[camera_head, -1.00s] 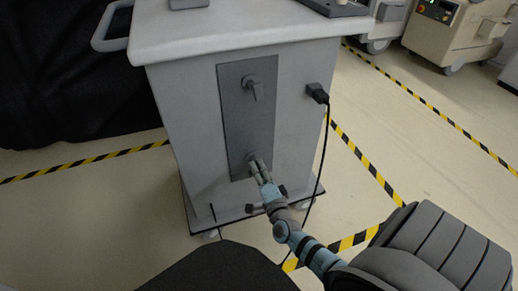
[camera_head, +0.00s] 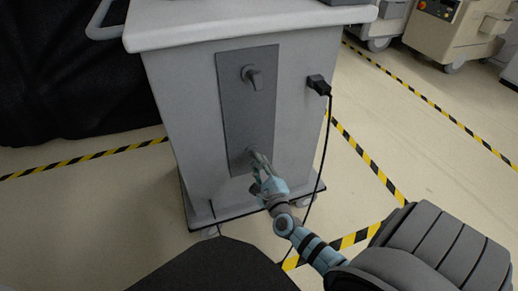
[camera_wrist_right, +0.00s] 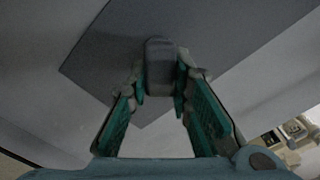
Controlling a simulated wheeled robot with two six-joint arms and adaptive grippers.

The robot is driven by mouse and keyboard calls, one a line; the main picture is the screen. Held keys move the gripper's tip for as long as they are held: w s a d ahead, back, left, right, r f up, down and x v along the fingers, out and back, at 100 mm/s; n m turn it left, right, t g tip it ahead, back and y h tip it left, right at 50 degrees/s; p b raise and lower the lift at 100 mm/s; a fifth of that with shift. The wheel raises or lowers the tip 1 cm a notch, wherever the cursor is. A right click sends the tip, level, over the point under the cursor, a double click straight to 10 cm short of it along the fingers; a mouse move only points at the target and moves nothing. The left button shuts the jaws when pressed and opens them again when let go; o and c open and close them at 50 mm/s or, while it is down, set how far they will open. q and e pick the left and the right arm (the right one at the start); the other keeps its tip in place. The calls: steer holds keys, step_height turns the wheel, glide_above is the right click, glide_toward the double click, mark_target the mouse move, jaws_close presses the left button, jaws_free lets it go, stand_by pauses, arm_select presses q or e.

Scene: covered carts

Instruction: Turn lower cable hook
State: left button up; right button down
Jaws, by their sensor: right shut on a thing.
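The lower cable hook (camera_wrist_right: 160,65) is a small grey knob on the dark grey panel (camera_head: 249,120) on the cart's side. In the head view my right gripper (camera_head: 258,165) reaches it from below right and largely hides it. In the right wrist view the two teal-padded fingers of my right gripper (camera_wrist_right: 161,85) sit on either side of the hook and are shut on it. The upper hook (camera_head: 252,76) is free on the same panel. My left gripper is not in view.
The grey cart (camera_head: 180,110) stands on the floor. Yellow-black tape (camera_head: 365,160) marks the floor. A beige machine (camera_head: 455,30) stands at the back right.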

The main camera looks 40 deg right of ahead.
steer(key=m, duration=0.3)
steer(key=shift+f+b, duration=0.15)
steer(key=shift+b, duration=0.15)
steer(key=shift+m, duration=0.8)
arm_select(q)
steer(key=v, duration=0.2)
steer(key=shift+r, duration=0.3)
arm_select(e)
steer(key=m, duration=0.4)
steer(key=shift+m, duration=0.4)
steer(key=c, duration=1.4)
jaws_free()
steer(key=shift+c, duration=0.2)
steer(key=v, duration=1.2)
